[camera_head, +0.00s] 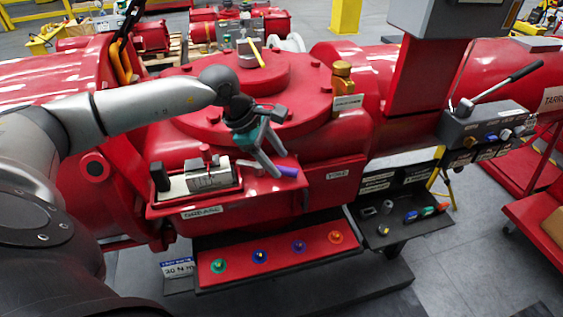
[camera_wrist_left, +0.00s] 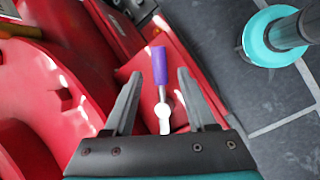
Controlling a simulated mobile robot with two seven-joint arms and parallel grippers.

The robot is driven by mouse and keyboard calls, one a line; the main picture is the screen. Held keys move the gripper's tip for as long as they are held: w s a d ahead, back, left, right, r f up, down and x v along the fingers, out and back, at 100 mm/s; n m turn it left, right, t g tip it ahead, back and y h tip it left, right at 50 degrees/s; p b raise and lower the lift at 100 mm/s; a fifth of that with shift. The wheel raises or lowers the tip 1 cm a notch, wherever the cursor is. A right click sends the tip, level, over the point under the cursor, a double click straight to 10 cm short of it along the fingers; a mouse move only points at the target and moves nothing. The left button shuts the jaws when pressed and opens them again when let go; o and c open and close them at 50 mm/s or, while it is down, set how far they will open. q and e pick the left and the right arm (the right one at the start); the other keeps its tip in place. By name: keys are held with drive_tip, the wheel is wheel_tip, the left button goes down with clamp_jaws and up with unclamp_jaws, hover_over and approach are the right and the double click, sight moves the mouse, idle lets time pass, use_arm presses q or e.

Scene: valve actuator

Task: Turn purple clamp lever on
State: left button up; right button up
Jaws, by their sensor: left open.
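The purple clamp lever (camera_head: 288,171) sticks out to the right from the red machine body, just beyond my left gripper's fingers. In the left wrist view the purple handle (camera_wrist_left: 159,65) sits on a thin metal stem with a white round hub (camera_wrist_left: 163,112). My left gripper (camera_head: 269,164) is open, and it also shows in the left wrist view (camera_wrist_left: 158,85) with one finger on each side of the lever. The fingers appear apart from the lever, though depth is hard to judge. The right gripper is not seen in the head view.
A grease unit (camera_head: 208,175) stands on a red ledge left of my left gripper. A red panel (camera_head: 275,259) with several coloured knobs is below. A grey control box with a long lever (camera_head: 485,120) is at the right. A yellow valve fitting (camera_head: 342,80) stands behind.

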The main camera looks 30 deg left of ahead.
sight(284, 169)
use_arm(q)
drive_tip(key=shift+x, duration=1.55)
drive_tip(key=shift+r, duration=0.1)
clamp_jaws()
